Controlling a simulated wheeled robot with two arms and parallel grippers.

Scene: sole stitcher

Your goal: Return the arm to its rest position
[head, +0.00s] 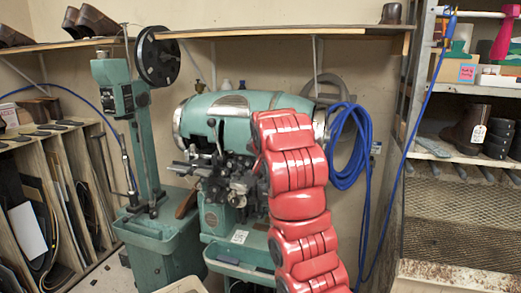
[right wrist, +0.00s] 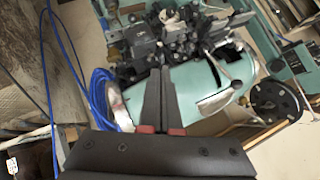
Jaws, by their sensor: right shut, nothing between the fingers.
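My right arm (head: 303,200), with red links, comes up from the bottom of the head view and stands in front of the right part of a teal sole stitcher (head: 218,112). Its gripper cannot be made out in the head view. In the right wrist view my right gripper (right wrist: 163,72) shows two dark fingers lying together, shut and empty. The stitcher (right wrist: 205,90) lies beyond them in that view, its dark mechanism near the top. I cannot tell the gap between fingertips and machine. My left gripper is in neither view.
A blue hose (head: 348,150) hangs in a coil right of the stitcher. A metal shelf (head: 455,89) stands at the right. A second teal machine (head: 127,115) stands left, beside a wooden rack (head: 45,160). A wooden shelf (head: 285,31) with shoes runs above.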

